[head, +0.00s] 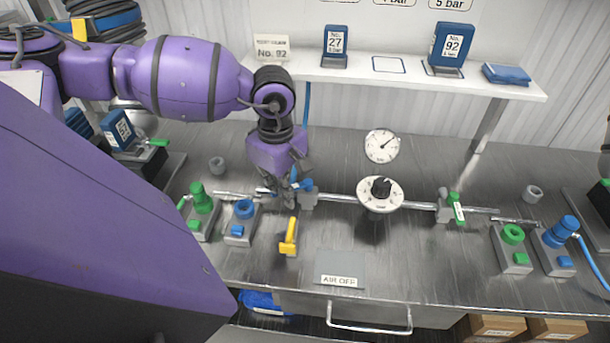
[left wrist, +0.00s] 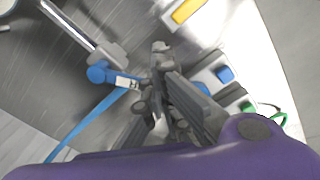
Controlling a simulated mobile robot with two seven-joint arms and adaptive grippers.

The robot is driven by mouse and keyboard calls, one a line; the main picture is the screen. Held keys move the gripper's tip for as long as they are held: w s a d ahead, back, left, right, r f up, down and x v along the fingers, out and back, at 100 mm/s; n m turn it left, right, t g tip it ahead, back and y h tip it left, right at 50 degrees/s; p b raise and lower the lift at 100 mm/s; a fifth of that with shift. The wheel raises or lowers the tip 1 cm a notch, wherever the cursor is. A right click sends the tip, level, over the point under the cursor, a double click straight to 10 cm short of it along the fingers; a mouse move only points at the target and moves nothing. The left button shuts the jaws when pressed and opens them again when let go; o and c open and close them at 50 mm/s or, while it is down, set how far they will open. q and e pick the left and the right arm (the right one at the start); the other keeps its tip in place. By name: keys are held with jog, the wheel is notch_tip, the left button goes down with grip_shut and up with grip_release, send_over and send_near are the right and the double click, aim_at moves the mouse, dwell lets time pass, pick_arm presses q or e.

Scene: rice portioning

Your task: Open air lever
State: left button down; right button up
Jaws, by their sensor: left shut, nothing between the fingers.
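My left gripper (head: 282,192) is shut and empty, low over the bench, close beside the blue lever (head: 306,185) on the left end of the metal pipe. In the left wrist view the gripper (left wrist: 160,58) is just beside the blue lever (left wrist: 101,73), which carries a white tag. The gripper partly covers this lever in the head view, and I cannot tell whether they touch. A green lever (head: 454,205) with a white tag is on the right valve. A yellow lever (head: 289,238) stands nearer the front edge. No lever shows a readable air label.
An "AIR OFF" plate (head: 340,268) lies in front. Blue and green fittings (head: 240,222) stand left of the yellow lever. A shelf (head: 400,76) runs behind.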

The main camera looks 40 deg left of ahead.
pick_arm(q)
jog(key=shift+w+a, duration=0.15)
jog(key=shift+a, duration=0.4)
jog(key=shift+w+a, duration=0.15)
jog(key=shift+a, duration=0.35)
jog(key=shift+w+a+r+p, duration=0.15)
jog(key=shift+r+p, duration=0.2)
jog(key=shift+r, duration=0.85)
jog(key=shift+s+a+r+p, duration=0.1)
jog(key=shift+r+p, duration=0.2)
jog(key=shift+r, duration=0.9)
jog(key=shift+w+a+r+p, duration=0.15)
jog(key=shift+r+p, duration=0.2)
jog(key=shift+r, duration=0.85)
jog(key=shift+s+f, duration=0.1)
pick_arm(e)
jog(key=shift+t, duration=0.4)
jog(key=w+r, duration=0.1)
jog(key=r, duration=0.1)
jog(key=w+r, duration=0.1)
jog(key=shift+w+r, duration=0.35)
jog(key=shift+w, duration=0.05)
jog(key=shift+f, duration=0.1)
jog(key=shift+s, duration=0.1)
